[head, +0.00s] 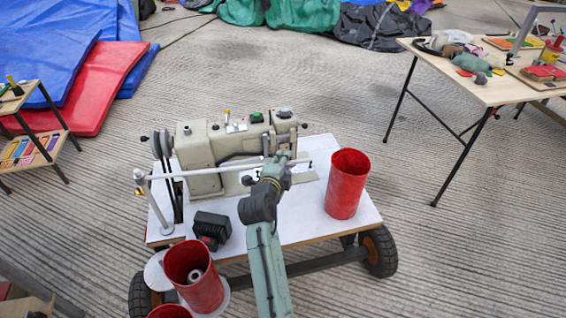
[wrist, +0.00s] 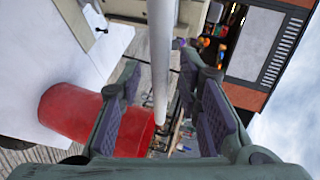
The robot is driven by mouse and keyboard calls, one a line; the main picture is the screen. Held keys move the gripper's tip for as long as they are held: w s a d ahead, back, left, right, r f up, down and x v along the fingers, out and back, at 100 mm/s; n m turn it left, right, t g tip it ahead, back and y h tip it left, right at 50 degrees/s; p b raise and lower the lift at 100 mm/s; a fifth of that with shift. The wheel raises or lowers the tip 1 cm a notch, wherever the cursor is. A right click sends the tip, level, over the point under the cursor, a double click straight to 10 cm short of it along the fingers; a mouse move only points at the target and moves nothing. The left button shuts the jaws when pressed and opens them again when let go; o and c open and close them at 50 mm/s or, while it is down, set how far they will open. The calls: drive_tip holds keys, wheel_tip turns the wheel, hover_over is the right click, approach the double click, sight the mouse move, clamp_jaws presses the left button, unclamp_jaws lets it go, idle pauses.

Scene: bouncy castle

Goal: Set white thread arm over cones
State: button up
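The white thread arm (head: 215,171) is a thin rod on an upright post (head: 155,205) at the table's left end. It reaches right across the front of the sewing machine. My gripper (head: 277,165) is at the rod's right part. In the wrist view the rod (wrist: 162,45) runs between the two fingers of my gripper (wrist: 159,68), which are open with gaps on both sides. The cones are not clearly seen; a small grey piece (head: 195,275) shows inside a red cylinder (head: 205,293) at the lower left, possibly a cone top.
A beige sewing machine (head: 205,148) stands on the white wheeled table (head: 300,222). A black box (head: 211,228) sits near the post. A red bin (head: 347,184) stands at the table's right and shows beside my fingers in the wrist view (wrist: 75,112). Another table (head: 470,85) is at right.

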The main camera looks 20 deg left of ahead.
drive_tip(key=shift+c, duration=0.6)
clamp_jaws()
